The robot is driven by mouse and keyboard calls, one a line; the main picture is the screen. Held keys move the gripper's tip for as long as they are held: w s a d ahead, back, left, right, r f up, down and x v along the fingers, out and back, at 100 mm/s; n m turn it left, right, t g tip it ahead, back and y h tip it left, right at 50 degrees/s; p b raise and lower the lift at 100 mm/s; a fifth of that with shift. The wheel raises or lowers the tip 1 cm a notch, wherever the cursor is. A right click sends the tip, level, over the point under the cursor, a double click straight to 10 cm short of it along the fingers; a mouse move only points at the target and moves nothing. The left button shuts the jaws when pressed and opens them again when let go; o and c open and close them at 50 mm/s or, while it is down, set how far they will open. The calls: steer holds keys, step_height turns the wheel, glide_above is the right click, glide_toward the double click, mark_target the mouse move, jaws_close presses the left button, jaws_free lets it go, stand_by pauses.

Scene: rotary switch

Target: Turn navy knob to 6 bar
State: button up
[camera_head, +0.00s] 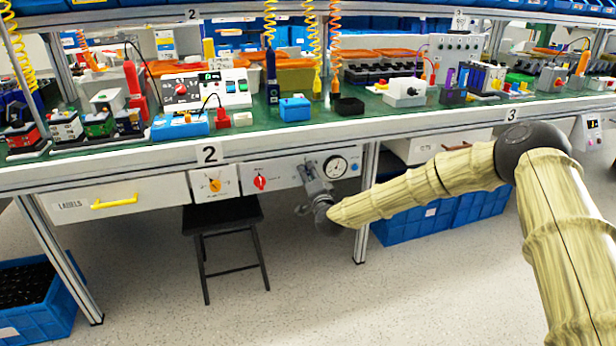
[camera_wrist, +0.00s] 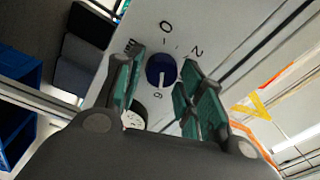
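The navy knob (camera_wrist: 161,70) is round and sits on a pale panel (camera_wrist: 136,38), between my fingers in the wrist view. Printed marks 0 and 2 show above and to its right, and a numeral that looks like 6 shows below it. A faint pale mark is on the knob's face; its exact setting is hard to read. My gripper (camera_wrist: 158,88) is open, a green-padded finger on each side of the knob, with gaps showing. In the head view my gripper (camera_head: 308,200) is in front of the panel under the bench and hides the knob.
A round gauge (camera_head: 336,166) is close beside my gripper on the panel. A red knob (camera_head: 261,182) and an orange knob (camera_head: 215,185) are to the left. The bench edge (camera_head: 270,142) runs above. A black stool (camera_head: 222,215) stands below left.

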steer(key=shift+o, duration=0.4)
steer(key=shift+s, duration=0.15)
steer(key=v, duration=1.1)
steer(key=shift+s+d, duration=0.15)
steer(key=shift+s, duration=0.2)
steer(key=shift+f, duration=0.15)
